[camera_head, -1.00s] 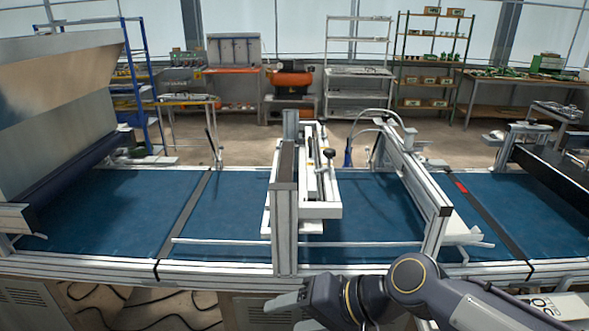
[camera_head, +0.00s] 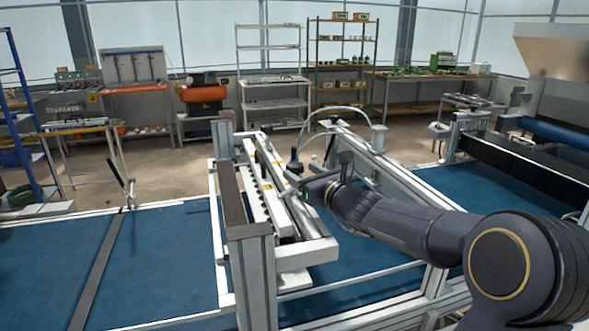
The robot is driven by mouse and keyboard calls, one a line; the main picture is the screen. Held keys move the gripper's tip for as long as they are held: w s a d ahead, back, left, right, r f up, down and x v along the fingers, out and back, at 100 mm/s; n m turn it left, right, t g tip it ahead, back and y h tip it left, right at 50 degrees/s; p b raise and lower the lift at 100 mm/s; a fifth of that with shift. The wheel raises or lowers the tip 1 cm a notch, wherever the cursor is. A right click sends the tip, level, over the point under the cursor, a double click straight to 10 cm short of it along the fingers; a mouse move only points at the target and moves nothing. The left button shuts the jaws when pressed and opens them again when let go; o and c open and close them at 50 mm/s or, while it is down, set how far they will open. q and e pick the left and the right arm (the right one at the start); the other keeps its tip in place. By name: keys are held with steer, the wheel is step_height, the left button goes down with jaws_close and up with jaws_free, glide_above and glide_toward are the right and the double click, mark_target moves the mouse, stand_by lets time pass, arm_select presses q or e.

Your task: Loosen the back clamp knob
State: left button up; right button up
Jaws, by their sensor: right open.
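A black knob (camera_head: 295,162), which looks like the back clamp knob, stands upright on the far part of the white and metal bridge unit (camera_head: 318,251) over the blue conveyor. My right gripper (camera_head: 311,185) reaches in from the right, just to the near right of the knob. Its jaws are open, with nothing seen between them. The fingers are small and dark here, and I cannot tell whether they touch the knob. My left gripper is out of view.
A metal side frame (camera_head: 372,162) with a curved hose stands close behind and right of my right arm. A grey upright post (camera_head: 250,270) stands at the near side. Shelves (camera_head: 342,70) stand far back.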

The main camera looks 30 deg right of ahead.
mark_target(300, 171)
steer(key=shift+w+a, duration=0.2)
steer(key=shift+w, duration=1.7)
steer(key=shift+p, duration=0.3)
steer(key=c, duration=1)
